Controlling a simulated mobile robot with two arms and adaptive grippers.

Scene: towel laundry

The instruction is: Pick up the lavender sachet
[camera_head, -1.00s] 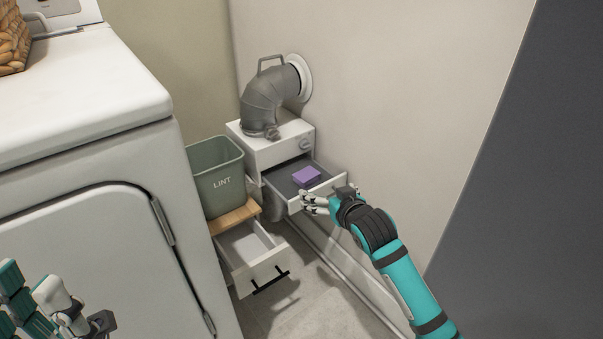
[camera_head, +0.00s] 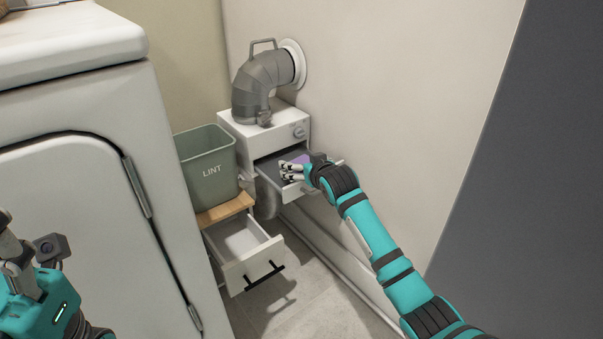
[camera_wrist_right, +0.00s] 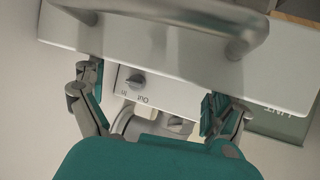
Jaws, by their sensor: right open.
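The lavender sachet (camera_head: 297,158) is a small flat purple block in the pulled-out grey-lined drawer (camera_head: 271,174) of the white box. My right arm partly covers it in the head view. My right gripper (camera_head: 290,171) is over the drawer, with its fingers at the sachet's near left side; contact cannot be told. In the right wrist view the right gripper (camera_wrist_right: 150,92) has its fingers wide apart with nothing held; the sachet does not show there. My left gripper (camera_head: 14,255) is partly in view at the lower left, and its jaw state is unclear.
A grey duct (camera_head: 262,85) rises from the white box (camera_head: 266,132) to the wall. A green LINT bin (camera_head: 208,172) stands left of it on a wooden top. Below, a second drawer (camera_head: 255,267) is open. A large white appliance (camera_head: 80,170) fills the left side.

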